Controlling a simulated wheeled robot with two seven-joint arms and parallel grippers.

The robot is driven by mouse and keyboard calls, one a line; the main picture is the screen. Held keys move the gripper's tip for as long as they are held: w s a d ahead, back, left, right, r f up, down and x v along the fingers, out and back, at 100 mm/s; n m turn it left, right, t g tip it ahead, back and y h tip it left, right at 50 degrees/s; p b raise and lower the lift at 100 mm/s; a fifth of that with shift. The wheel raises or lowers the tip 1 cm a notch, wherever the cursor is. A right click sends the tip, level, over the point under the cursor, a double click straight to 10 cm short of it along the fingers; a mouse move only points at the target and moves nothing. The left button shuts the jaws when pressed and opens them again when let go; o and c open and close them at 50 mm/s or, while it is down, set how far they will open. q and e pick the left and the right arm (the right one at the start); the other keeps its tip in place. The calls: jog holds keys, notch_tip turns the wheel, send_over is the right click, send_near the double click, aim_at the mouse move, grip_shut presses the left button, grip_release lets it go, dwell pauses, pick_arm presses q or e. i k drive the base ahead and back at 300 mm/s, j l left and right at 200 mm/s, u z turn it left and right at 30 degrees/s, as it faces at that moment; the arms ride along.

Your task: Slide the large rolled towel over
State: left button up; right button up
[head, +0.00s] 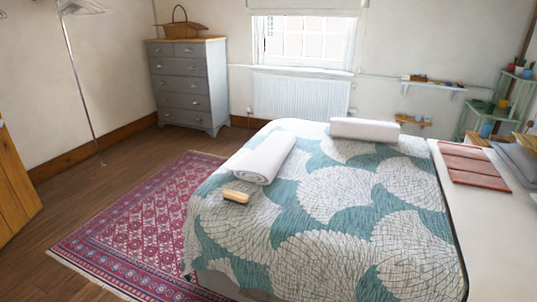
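A large white rolled towel (263,159) lies on the left side of the bed (315,205), its spiral end facing me. A second white roll or pillow-like bundle (365,129) lies crosswise at the far end of the bed. It looks a little smaller than or similar to the first roll; I cannot tell whether it is a towel. A small tan wooden brush or block (236,196) lies on the quilt just in front of the near end of the left roll. Neither of my grippers shows in the head view.
The bed has a teal and white patterned quilt. A red rug (140,222) covers the floor at left. A grey dresser (188,86) with a basket (181,24) stands at the back. A white surface with reddish slats (470,165) adjoins the bed's right side.

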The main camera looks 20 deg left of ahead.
aim_at(261, 166)
jog(key=i+j+u, duration=0.25)
jog(key=j+u, duration=0.2)
jog(key=i+j+u, duration=0.25)
jog(key=u, duration=0.25)
jog(key=i+j+u, duration=0.25)
jog(key=u, duration=0.2)
jog(key=i+u, duration=0.5)
jog(key=i+j+u, duration=0.25)
jog(key=i, duration=0.15)
jog(key=i+u, duration=0.3)
jog(key=i, duration=0.15)
jog(key=i+l+z, duration=0.1)
jog(key=i+z, duration=0.3)
jog(key=i+j+z, duration=0.1)
jog(key=i+z, duration=0.3)
jog(key=i, duration=0.15)
jog(key=i+j+z, duration=0.25)
jog(key=i+z, duration=0.45)
jog(key=z, duration=0.25)
jog(key=i+j+z, duration=0.1)
jog(key=i+z, duration=0.15)
jog(key=z, duration=0.25)
jog(key=i+j+z, duration=0.2)
jog(key=z, duration=0.3)
jog(key=i+j+z, duration=0.2)
jog(key=z, duration=0.3)
jog(key=i+j+z, duration=0.1)
jog(key=j+z, duration=0.4)
jog(key=l, duration=0.05)
